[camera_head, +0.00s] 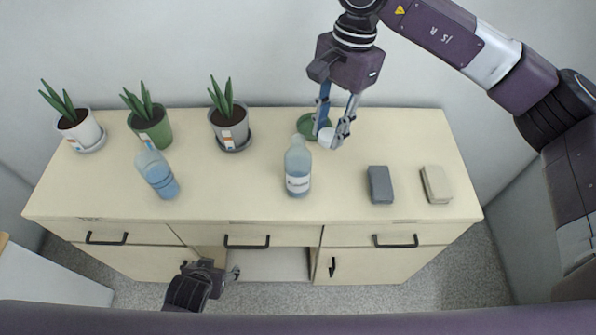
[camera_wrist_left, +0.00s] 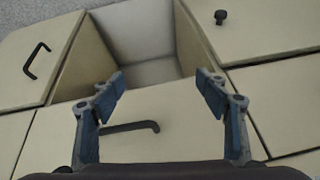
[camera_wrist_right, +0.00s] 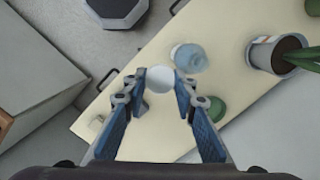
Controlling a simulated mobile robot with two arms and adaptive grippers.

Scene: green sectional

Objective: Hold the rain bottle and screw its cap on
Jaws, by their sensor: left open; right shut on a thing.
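A clear blue bottle with a white label (camera_head: 298,184) stands upright in the middle of the counter; its label text is too small to read. It also shows in the right wrist view (camera_wrist_right: 190,57). The cap sits between the fingertips in the right wrist view (camera_wrist_right: 160,79). My left gripper (camera_head: 232,273) is open and empty, low in front of the cabinet, facing its drawers in the left wrist view (camera_wrist_left: 162,92).
A green dish (camera_head: 284,124) lies behind the labelled bottle, close to my right gripper. Three potted plants (camera_head: 229,124) line the back left. A dark grey block (camera_head: 380,185) and a beige block (camera_head: 436,184) lie to the right. The counter's (camera_head: 235,190) front middle is clear.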

